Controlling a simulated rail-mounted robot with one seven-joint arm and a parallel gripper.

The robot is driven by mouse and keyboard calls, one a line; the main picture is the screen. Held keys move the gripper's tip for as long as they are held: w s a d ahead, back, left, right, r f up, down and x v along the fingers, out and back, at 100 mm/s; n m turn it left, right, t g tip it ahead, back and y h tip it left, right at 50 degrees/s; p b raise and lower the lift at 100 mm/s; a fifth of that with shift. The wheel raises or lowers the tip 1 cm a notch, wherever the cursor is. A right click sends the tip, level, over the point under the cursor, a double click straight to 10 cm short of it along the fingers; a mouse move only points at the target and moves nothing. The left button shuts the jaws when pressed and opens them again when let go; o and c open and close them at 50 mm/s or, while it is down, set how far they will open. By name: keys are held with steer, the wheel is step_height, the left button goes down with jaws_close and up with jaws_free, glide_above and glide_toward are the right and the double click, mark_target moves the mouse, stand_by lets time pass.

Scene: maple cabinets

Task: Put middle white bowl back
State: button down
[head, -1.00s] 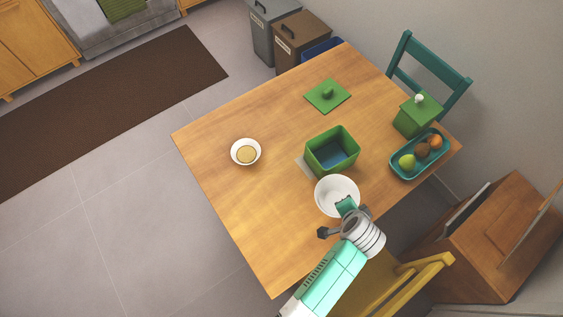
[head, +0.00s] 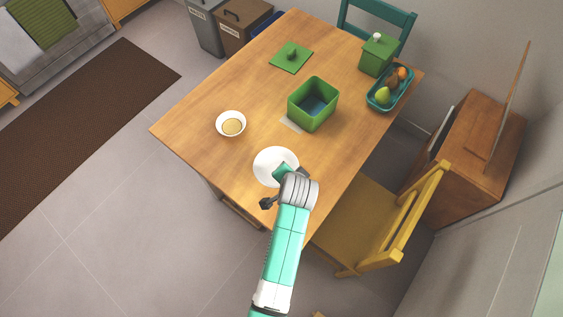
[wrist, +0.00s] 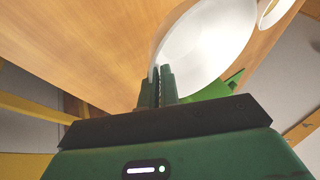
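A plain white bowl (head: 268,161) is over the near part of the wooden table, in the head view. My gripper (head: 283,172) is at its near right rim. In the wrist view my gripper's fingers (wrist: 162,86) are close together with the rim of the white bowl (wrist: 210,45) between them. The bowl looks empty; whether it touches the table is hard to tell. A second white bowl (head: 231,124) with yellowish contents stands on the table to the left, apart from my gripper.
An open green box (head: 313,103) stands mid-table (head: 200,105), its lid (head: 291,57) lying behind. A teal tray of fruit (head: 390,88) and a green canister (head: 378,54) are at the right. A yellow chair (head: 370,220) is by the near right edge.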

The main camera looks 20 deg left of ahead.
mark_target(284, 158)
steer(key=w+a, duration=0.2)
steer(key=w, duration=0.1)
steer(key=w+a, duration=0.2)
steer(key=shift+w+f, duration=0.2)
steer(key=shift+f, duration=0.15)
steer(key=shift+f+b, duration=0.3)
steer(key=shift+f, duration=1.45)
steer(key=shift+f, duration=0.15)
steer(key=c, duration=1.6)
jaws_free()
steer(key=shift+c, duration=0.2)
steer(key=shift+s+r, duration=0.15)
steer(key=shift+r, duration=0.3)
steer(key=p+v, duration=0.2)
steer(key=v, duration=0.9)
steer(key=shift+s+d+r, duration=0.1)
steer(key=shift+s+r, duration=0.05)
steer(key=shift+s, duration=0.05)
